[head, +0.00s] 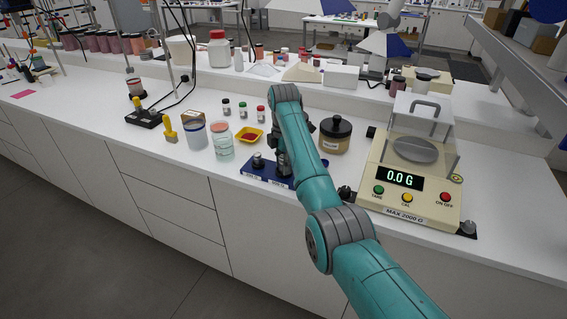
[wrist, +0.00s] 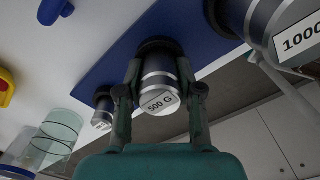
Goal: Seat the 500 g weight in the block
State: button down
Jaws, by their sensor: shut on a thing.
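The 500 g weight (wrist: 161,84), a silver cylinder with a "500 G" label, is between the two fingers of my gripper (wrist: 160,76) in the wrist view. The fingers are shut on its sides. Its far end meets a dark round area at the blue block (wrist: 120,62); I cannot tell whether it is fully down in its socket. In the head view the block (head: 252,177) stands near the bench's front edge, partly hidden by my arm. A small weight (wrist: 103,112) and the 1000 g weight (wrist: 268,22) stand on either side in the wrist view.
The front left bench is clear.

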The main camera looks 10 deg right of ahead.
jog(key=c, duration=0.7)
grip_release()
jog(key=shift+f, duration=0.1)
notch_tip(320, 180, up, 8)
jog(key=shift+f, duration=0.2)
